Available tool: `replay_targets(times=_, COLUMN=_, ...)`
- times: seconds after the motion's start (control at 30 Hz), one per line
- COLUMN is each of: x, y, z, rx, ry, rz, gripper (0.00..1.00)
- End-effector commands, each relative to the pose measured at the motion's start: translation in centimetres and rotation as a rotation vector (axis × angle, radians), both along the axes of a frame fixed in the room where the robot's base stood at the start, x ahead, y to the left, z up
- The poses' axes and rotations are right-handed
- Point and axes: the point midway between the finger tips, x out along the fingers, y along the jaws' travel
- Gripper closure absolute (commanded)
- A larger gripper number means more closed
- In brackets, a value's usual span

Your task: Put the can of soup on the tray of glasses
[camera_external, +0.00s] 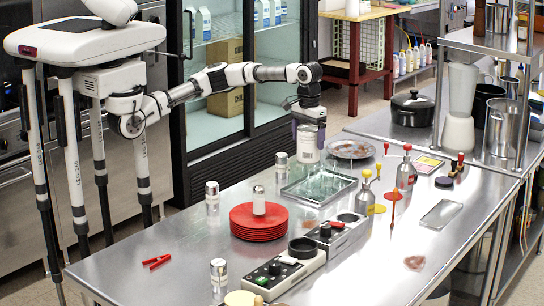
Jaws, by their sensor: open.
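The can of soup (307,146), pale grey-white, stands upright at the back edge of the tray of glasses (291,195). I cannot tell whether its base rests on the tray or just behind it. The tray is a shallow metal one near the middle of the steel table, with several clear glasses (325,184) in it. My gripper (308,122) is directly above the can, pointing down, with its open fingers around the can's top. The fingertips are small and partly merge with the can.
Red stacked plates (258,225) with a shaker (259,200) on top stand left of the tray. A round metal plate (351,149) lies behind it to the right. Dispenser bottles (367,190) stand to the right, and burner units (290,268) in front. The table's front right is mostly clear.

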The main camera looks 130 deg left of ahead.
Motion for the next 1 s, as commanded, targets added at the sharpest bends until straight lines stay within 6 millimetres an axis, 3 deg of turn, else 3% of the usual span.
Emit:
replay_targets(times=0.3, x=0.1, y=0.0, z=6.8, rx=0.002, ry=-0.003, rz=0.001, gripper=0.11)
replay_targets(times=0.5, x=0.0, y=0.0, z=9.6, rx=0.002, ry=-0.001, rz=0.001, gripper=0.11)
replay_targets(times=1.0, x=0.0, y=0.0, z=10.5, rx=0.001, ry=-0.001, rz=-0.001, gripper=0.11)
